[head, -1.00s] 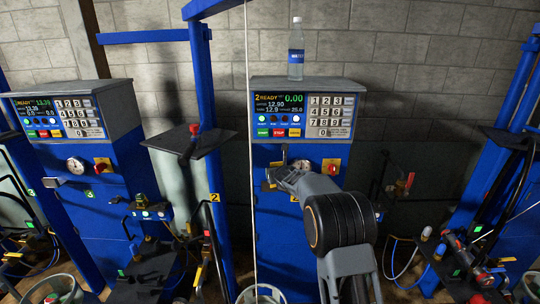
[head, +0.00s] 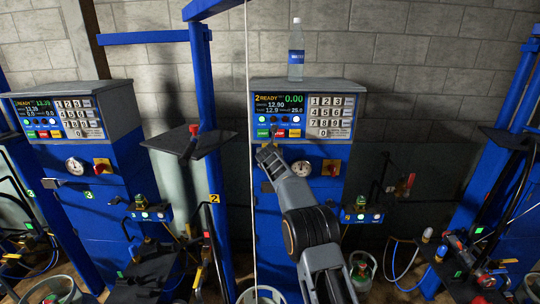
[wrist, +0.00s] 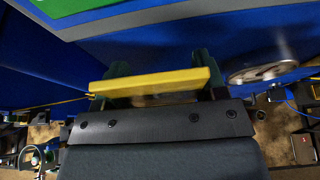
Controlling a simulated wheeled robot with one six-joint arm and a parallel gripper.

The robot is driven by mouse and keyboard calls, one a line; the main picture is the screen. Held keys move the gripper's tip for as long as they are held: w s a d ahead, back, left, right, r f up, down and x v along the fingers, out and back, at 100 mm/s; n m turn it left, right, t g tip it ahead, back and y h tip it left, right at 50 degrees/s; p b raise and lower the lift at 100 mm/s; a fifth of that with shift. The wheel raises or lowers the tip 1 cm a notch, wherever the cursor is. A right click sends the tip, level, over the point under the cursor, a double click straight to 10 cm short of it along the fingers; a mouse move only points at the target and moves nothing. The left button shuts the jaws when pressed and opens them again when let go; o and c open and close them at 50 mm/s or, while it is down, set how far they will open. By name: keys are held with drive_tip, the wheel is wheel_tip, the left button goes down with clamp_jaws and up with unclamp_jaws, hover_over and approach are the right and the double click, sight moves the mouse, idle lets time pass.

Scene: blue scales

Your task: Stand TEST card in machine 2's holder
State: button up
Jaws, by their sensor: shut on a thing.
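Machine 2 (head: 270,230) is the blue cabinet in the middle of the head view, its screen reading "2 READY". My gripper (head: 266,153) is up against its front, just below the button row and left of the gauge. In the wrist view my gripper (wrist: 158,78) is shut on a yellow card (wrist: 155,84), seen nearly edge-on as a bar across the dark fingers. The card's lettering does not show. In the head view I cannot make out the card at the fingertips. I cannot clearly pick out the holder.
A round gauge (head: 301,168) and a red knob (head: 331,168) sit right of my gripper. A water bottle (head: 296,48) stands on top of the machine. A thin pale cable (head: 249,120) hangs close to the left. A dark shelf (head: 188,145) juts out farther left.

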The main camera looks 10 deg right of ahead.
drive_tip(key=shift+r, duration=0.1)
drive_tip(key=shift+s+p, duration=0.1)
drive_tip(key=shift+p, duration=0.2)
drive_tip(key=shift+f+b, duration=2.2)
drive_tip(key=shift+f, duration=0.75)
drive_tip(key=shift+p, duration=0.75)
drive_tip(key=shift+f+b, duration=2.35)
drive_tip(key=shift+f, duration=0.55)
drive_tip(key=o, duration=0.9)
drive_tip(key=shift+f, duration=0.1)
drive_tip(key=shift+o, duration=0.6)
drive_tip(key=shift+d, duration=0.15)
